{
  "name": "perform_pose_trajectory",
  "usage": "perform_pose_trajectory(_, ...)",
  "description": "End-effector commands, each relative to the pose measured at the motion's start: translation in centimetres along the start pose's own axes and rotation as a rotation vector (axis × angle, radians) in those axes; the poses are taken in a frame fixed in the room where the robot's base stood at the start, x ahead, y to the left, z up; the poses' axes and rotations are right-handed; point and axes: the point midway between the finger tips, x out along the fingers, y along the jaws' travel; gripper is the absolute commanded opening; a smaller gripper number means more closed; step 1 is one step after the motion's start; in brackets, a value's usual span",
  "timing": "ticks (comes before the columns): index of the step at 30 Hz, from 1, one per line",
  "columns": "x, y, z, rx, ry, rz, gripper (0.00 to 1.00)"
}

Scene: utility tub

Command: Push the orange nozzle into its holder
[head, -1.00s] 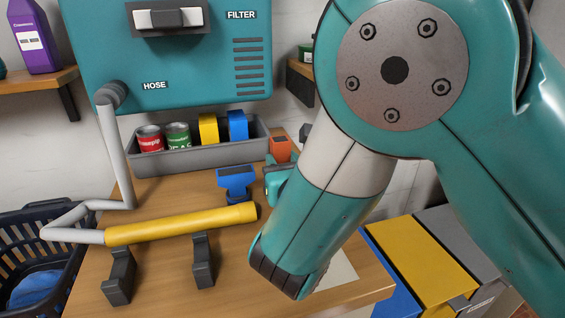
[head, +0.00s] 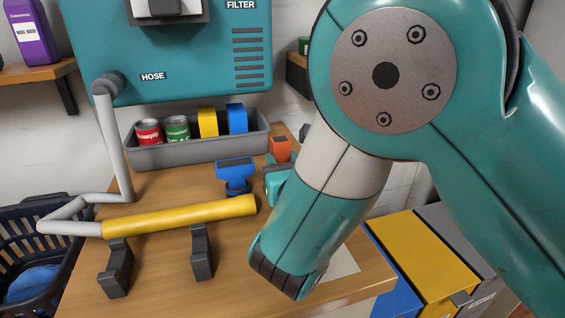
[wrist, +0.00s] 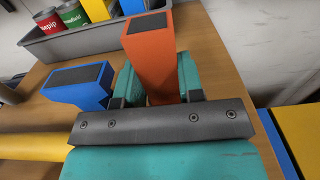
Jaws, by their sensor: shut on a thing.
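The orange nozzle (head: 280,148) shows behind my arm in the head view, and its dark-topped block (wrist: 152,58) stands between the jaws in the wrist view. My gripper (wrist: 156,88) is shut on it, with one teal finger on each side. A blue nozzle (head: 236,175) of similar shape stands just left of my gripper, apart from it; it also shows in the wrist view (wrist: 78,88). The yellow tube (head: 180,218) rests on two dark cradles left of the gripper. The lower part of the orange nozzle is hidden, and I cannot make out a holder under it.
A grey bin (head: 200,150) with two cans, a yellow block and a blue block stands behind at the back of the wooden table (head: 165,275). A teal machine (head: 185,55) is above it, with a grey hose. A dark basket (head: 45,240) is at left. Coloured boxes (head: 425,255) stand at right.

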Motion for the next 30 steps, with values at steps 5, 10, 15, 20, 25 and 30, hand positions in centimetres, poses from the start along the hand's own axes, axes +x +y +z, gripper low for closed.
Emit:
perform_pose_trajectory(5, 0.0, 0.0, -0.1, 0.0, 0.001, 0.0, 0.08)
perform_pose_trajectory(10, 0.0, 0.0, -0.2, 0.001, 0.001, 0.0, 0.08)
perform_pose_trajectory(15, 0.0, 0.0, -0.2, 0.001, 0.002, 0.0, 0.6)
perform_pose_trajectory(20, 0.0, 0.0, -0.2, 0.0, 0.001, 0.0, 0.65)
perform_pose_trajectory(25, -0.2, 0.0, -0.2, 0.0, 0.001, 0.001, 0.65)
perform_pose_trajectory(30, -2.1, 0.1, -0.6, -0.002, 0.004, 0.003, 0.65)
